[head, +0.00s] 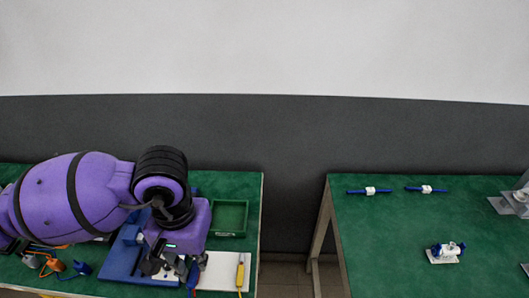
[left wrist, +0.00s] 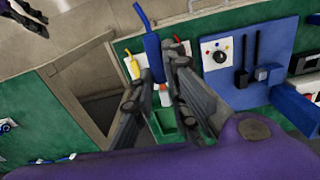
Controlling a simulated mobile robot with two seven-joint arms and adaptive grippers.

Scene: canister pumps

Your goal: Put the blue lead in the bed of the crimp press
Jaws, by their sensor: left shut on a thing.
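The blue lead (head: 193,279) is upright between the fingers of my left gripper (head: 180,268). In the left wrist view the lead (left wrist: 154,58) stands between the two dark fingers of the gripper (left wrist: 157,75), which are shut on it. Its blue body tapers to a thin end, and a white piece shows near its other end. It is over or close to a white pad (head: 216,272) on the left table; I cannot tell whether it touches. I cannot tell for certain which fixture is the crimp press. My right gripper is not in view.
A yellow lead (head: 240,273) lies on the pad. A blue board (left wrist: 250,50) with a dial stands beside it. A green tray (head: 229,203) is behind. A gap separates the right table (head: 390,230), which bears a white and blue pump (head: 445,252).

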